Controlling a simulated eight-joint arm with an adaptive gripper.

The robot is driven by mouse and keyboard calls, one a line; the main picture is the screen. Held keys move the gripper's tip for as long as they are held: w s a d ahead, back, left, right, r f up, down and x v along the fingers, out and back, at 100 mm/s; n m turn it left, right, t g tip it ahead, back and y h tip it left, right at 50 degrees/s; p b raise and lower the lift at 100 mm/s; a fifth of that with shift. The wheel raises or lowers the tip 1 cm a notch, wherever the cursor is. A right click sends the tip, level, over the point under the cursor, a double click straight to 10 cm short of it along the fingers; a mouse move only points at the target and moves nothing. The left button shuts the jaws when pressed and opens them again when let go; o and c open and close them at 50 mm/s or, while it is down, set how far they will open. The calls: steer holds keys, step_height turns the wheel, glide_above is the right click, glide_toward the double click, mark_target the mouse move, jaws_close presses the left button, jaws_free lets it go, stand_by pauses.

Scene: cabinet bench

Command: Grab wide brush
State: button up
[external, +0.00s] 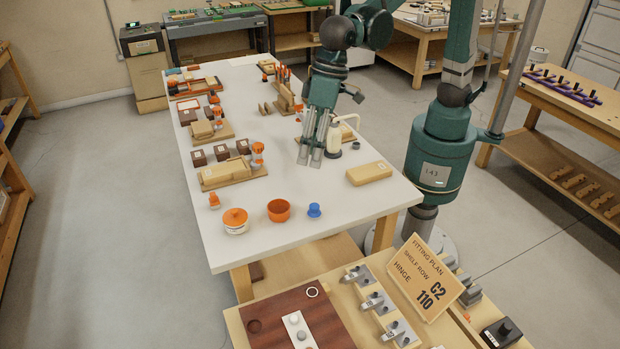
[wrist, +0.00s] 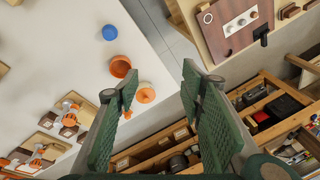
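I cannot clearly identify a wide brush in either view. A wooden rack (external: 284,98) with several upright orange-tipped tools stands at the far right of the white table, left of my arm; the tools are too small to tell apart. A small orange piece (external: 214,201) sits at the table's near left. My gripper (external: 309,161) hangs over the table with its fingers pointing down, left of a cream kettle-like vessel (external: 334,140). In the wrist view my gripper (wrist: 160,84) is open, with a wide gap and nothing between its fingers.
An orange-lidded jar (external: 235,221), an orange bowl (external: 278,210) and a blue spool-like piece (external: 314,210) stand near the front edge. A tan block (external: 369,174) lies at the right. The table's middle is clear.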

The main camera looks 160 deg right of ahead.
steer(key=w+d+f+m+g+p, duration=0.1)
steer(key=w+d+f+m, duration=0.2)
steer(key=d, duration=0.6)
steer(key=d+f+m, duration=0.3)
steer(key=d+f, duration=0.3)
steer(key=d, duration=0.4)
steer(key=m+g+y+p, duration=0.1)
steer(key=m+g+p, duration=0.1)
steer(key=m, duration=0.3)
glide_above(213, 193)
steer(key=f, duration=1.2)
steer(key=shift+w+a+f, duration=0.1)
steer(key=shift+w+a, duration=0.25)
steer(key=shift+w, duration=0.05)
steer(key=shift+s+d+f, duration=0.25)
steer(key=shift+d+f, duration=0.15)
steer(key=shift+f, duration=0.15)
steer(key=shift+f+b, duration=0.4)
steer(key=shift+f, duration=0.75)
steer(key=shift+f, duration=0.15)
steer(key=shift+f+b, duration=0.5)
steer(key=shift+f, duration=1.95)
